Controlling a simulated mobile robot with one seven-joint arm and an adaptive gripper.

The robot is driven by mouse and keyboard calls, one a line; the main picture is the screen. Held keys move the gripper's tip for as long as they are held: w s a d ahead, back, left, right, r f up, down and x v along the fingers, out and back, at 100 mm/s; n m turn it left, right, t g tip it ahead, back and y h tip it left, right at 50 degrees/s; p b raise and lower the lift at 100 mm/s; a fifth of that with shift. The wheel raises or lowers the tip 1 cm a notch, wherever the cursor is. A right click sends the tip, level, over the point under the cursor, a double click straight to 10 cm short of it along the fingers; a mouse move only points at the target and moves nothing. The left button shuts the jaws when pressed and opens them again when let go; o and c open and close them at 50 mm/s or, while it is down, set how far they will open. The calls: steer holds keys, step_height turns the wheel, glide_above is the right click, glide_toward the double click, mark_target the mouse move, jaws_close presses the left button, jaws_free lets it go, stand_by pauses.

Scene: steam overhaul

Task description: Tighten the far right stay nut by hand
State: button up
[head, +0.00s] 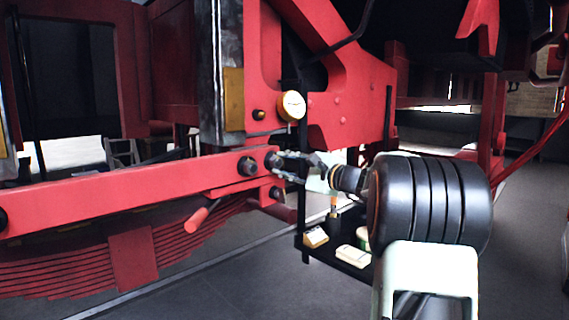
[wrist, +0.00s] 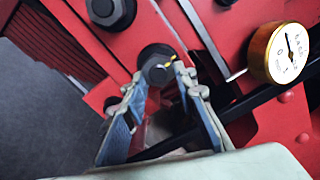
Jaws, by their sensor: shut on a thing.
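The stay nut (wrist: 158,66) is a dark round-faced nut with a small yellow mark, on a red plate. In the head view it is the dark nut (head: 271,160) at the right end of the red beam, partly hidden by my fingers. My gripper (wrist: 161,78) has its two pale fingers with blue pads on either side of the nut, shut on it at the tips. In the head view my gripper (head: 280,163) reaches in from the right. A second dark nut (head: 247,166) sits to its left on the beam, also at the top of the wrist view (wrist: 108,10).
A brass-rimmed gauge (head: 292,105) is above the nut, close to my right finger's side in the wrist view. A black tray (head: 325,248) with small boxes hangs below my wrist. Red leaf springs (head: 90,265) lie lower left. The grey floor is open at the right.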

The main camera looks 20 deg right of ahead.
steer(key=shift+f+m, duration=0.1)
steer(key=shift+m, duration=0.7)
steer(key=shift+o, duration=0.2)
steer(key=o, duration=1.1)
steer(key=shift+s, duration=0.1)
steer(key=v, duration=1.2)
